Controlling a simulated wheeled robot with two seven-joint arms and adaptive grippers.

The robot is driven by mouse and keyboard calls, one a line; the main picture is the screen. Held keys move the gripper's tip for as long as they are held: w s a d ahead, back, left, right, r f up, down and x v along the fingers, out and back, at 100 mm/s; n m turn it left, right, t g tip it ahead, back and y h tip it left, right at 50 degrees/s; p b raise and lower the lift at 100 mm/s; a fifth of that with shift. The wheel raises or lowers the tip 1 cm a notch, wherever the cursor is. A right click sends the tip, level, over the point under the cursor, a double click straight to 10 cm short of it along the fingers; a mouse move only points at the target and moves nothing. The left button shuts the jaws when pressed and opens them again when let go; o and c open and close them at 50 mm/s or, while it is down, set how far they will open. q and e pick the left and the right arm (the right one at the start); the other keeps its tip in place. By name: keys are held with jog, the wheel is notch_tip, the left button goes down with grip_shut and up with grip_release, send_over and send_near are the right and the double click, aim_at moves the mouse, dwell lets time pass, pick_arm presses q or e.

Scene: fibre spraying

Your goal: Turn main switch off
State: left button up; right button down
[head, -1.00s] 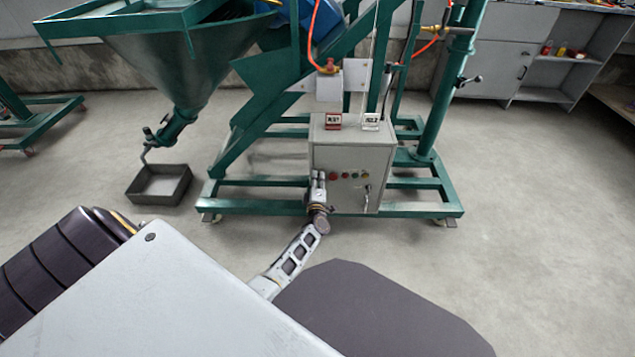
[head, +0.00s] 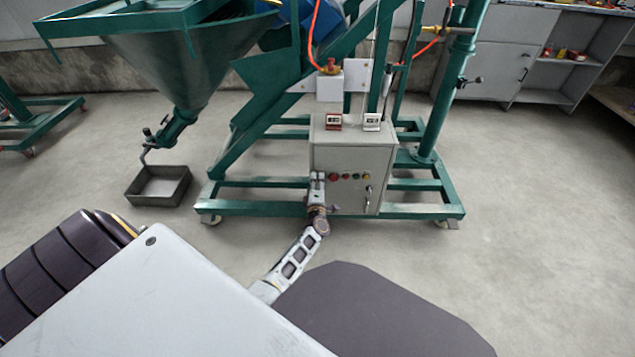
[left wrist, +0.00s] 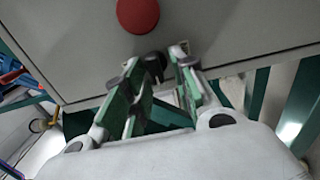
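The grey control box (head: 348,150) stands on the green machine frame. Its front has a row of small buttons, with a red one (head: 334,177) at the left, and a handle (head: 368,195) lower right. My left gripper (head: 317,178) is at the left part of the front. In the left wrist view, the red button (left wrist: 138,14) is above my left gripper (left wrist: 157,62). A dark knob (left wrist: 155,62), possibly the main switch, sits between its parted fingertips. I cannot tell whether they touch it. My right gripper is not in view.
Two small displays (head: 352,121) sit on top of the box. A green hopper (head: 180,70) and a grey tray (head: 158,186) are at the left. A grey cabinet (head: 500,60) is at the back right. The floor on the right is clear.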

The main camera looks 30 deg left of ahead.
pick_arm(q)
jog(key=shift+r+m, duration=0.15)
jog(key=shift+m, duration=0.25)
dwell(0.4)
jog(key=s+d+r+m+p, duration=0.1)
jog(key=s+d+m+p, duration=0.7)
jog(key=m, duration=0.9)
jog(key=shift+s+p, duration=0.6)
jog(key=shift+s, duration=0.9)
dwell(1.6)
